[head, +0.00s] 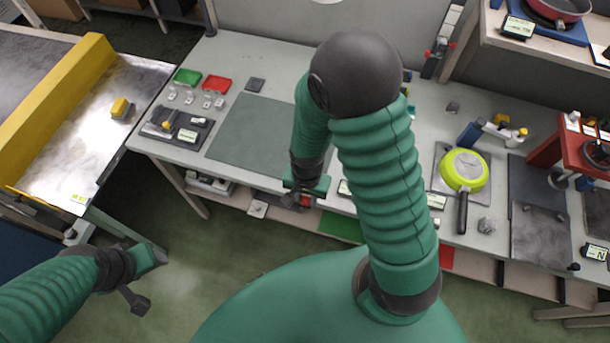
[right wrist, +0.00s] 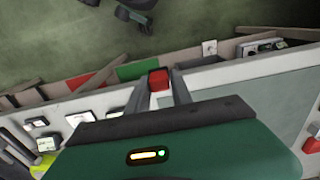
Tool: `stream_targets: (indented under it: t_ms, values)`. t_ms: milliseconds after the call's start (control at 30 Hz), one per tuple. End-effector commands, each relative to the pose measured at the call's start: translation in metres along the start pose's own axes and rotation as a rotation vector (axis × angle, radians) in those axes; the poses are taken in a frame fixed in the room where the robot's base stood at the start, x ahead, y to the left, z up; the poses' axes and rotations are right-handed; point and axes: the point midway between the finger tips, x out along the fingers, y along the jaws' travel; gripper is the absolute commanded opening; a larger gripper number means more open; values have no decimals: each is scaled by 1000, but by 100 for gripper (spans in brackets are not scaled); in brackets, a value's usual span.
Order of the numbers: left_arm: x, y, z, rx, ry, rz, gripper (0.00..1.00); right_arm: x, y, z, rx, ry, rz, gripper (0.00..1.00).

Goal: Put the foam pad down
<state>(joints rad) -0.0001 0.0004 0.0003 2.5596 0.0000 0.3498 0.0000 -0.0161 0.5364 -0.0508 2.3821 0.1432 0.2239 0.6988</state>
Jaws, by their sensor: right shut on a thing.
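My right gripper (head: 302,198) is over the front edge of the long grey table, in front of the dark green mat. In the right wrist view its fingers (right wrist: 160,90) are shut on a small red block-like piece, which I take for the foam pad (right wrist: 158,79). In the head view the pad is mostly hidden by the gripper. In the wrist view the pad shows against the table's front edge; I cannot tell its height. My left gripper (head: 146,279) hangs low over the floor at the left, away from the table; its finger opening is unclear.
The grey-green mat (head: 247,132) is bare on the table. Green (head: 187,76) and red (head: 218,84) trays, small clear pieces and a dark tool tray (head: 172,134) are left of it. A lime pan (head: 463,170) lies at right. The conveyor (head: 128,145) stands far left.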

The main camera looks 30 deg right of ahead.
Motion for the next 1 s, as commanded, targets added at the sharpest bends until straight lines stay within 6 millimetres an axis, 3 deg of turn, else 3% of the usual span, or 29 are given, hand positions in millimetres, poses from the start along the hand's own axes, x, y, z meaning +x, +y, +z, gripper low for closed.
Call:
stream_targets:
  t_ms: [200,400,667,933,967,1000]
  values:
    - [-14,0,-3,0,0,0,52,3,-16,-68,2,4,3,0]
    - [-20,0,-4,0,0,0,52,8,-25,-108,-2,4,4,0]
    - [-27,0,-6,-1,0,0,52,43,-25,-114,-2,0,5,0]
    - [-25,0,-6,0,0,0,52,46,-25,-114,-2,4,2,0]
    - [-25,0,-6,0,0,0,52,46,-25,-114,-2,4,2,29]
    - [-25,0,-6,0,0,0,52,45,-25,-114,-2,4,2,35]
